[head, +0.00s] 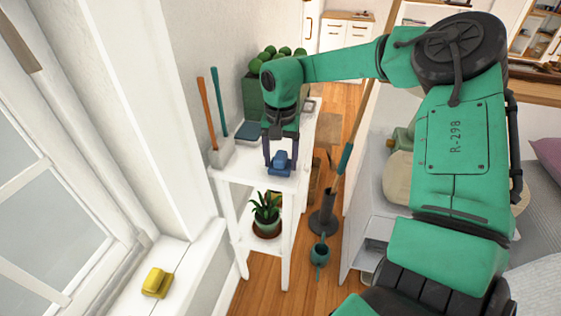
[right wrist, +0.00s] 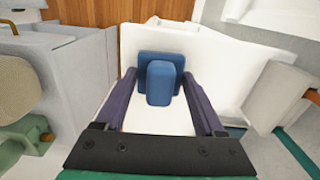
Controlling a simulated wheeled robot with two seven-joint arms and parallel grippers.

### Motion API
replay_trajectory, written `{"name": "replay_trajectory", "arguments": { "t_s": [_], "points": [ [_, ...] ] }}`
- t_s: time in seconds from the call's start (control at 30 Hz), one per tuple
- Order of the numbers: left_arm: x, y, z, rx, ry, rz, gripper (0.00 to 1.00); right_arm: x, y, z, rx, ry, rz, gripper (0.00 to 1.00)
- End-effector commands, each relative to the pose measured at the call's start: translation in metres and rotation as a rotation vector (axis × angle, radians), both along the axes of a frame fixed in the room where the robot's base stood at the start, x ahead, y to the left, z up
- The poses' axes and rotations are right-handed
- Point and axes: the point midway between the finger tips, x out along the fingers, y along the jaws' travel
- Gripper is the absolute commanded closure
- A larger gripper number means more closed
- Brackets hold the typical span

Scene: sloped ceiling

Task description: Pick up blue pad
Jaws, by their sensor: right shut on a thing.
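The blue pad (head: 280,165) is at the near end of the white shelf table (head: 247,174), a flat block with a raised grip on top. My right gripper (head: 280,157) reaches down over it from above, one finger on each side. In the right wrist view the blue pad (right wrist: 160,86) sits between the fingertips of my right gripper (right wrist: 160,92), which is shut on it. I cannot tell whether the pad touches the table top. My left gripper is not in view.
A blue-grey flat box (head: 248,132), a planter with round green plants (head: 257,95) and a white holder with two long handles (head: 221,152) share the table. A potted plant (head: 266,215) stands on the lower shelf. A yellow pad (head: 156,282) lies on the window sill.

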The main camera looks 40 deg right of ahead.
Motion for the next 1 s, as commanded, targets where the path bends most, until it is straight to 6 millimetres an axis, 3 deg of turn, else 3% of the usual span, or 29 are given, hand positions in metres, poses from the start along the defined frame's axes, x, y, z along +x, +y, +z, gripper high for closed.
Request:
{"name": "replay_trajectory", "arguments": {
  "t_s": [0.17, 0.4, 0.6, 0.77, 1.0],
  "points": [
    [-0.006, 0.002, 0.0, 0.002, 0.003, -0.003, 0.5, 0.001, 0.0, 0.031, 0.0, -0.006, 0.0, 0.9],
    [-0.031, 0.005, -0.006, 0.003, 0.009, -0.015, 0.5, 0.001, 0.0, 0.12, -0.001, -0.007, -0.001, 0.9],
    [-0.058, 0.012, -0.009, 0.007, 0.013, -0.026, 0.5, 0.001, 0.0, 0.178, -0.001, -0.003, -0.001, 0.9],
    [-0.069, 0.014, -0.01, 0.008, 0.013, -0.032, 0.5, 0.0, 0.0, 0.195, 0.0, 0.0, 0.0, 0.9],
    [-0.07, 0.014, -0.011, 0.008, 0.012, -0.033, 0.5, 0.0, 0.0, 0.196, 0.0, 0.0, 0.0, 0.9]
  ]
}}
